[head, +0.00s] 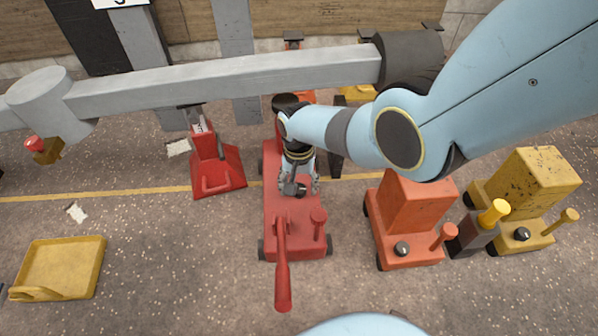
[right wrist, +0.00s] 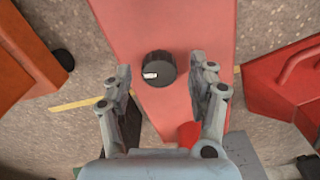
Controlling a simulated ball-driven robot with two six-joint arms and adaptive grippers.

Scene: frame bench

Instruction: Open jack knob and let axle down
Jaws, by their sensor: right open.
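The red floor jack (head: 285,225) stands on the floor in the middle of the head view, its long handle (head: 282,285) towards me. Its black knob (right wrist: 159,68) with a white mark sits on the red top in the right wrist view. My right gripper (head: 299,188) is over the jack, pointing down. In the right wrist view its two fingers (right wrist: 161,88) are apart on either side of the knob's line, with no contact visible. My left gripper is out of view.
A red stand (head: 214,175) is left of the jack. An orange jack (head: 410,220) and a yellow jack (head: 525,195) stand to the right. A yellow tray (head: 62,265) lies at left. Floor between tray and red jack is mostly clear.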

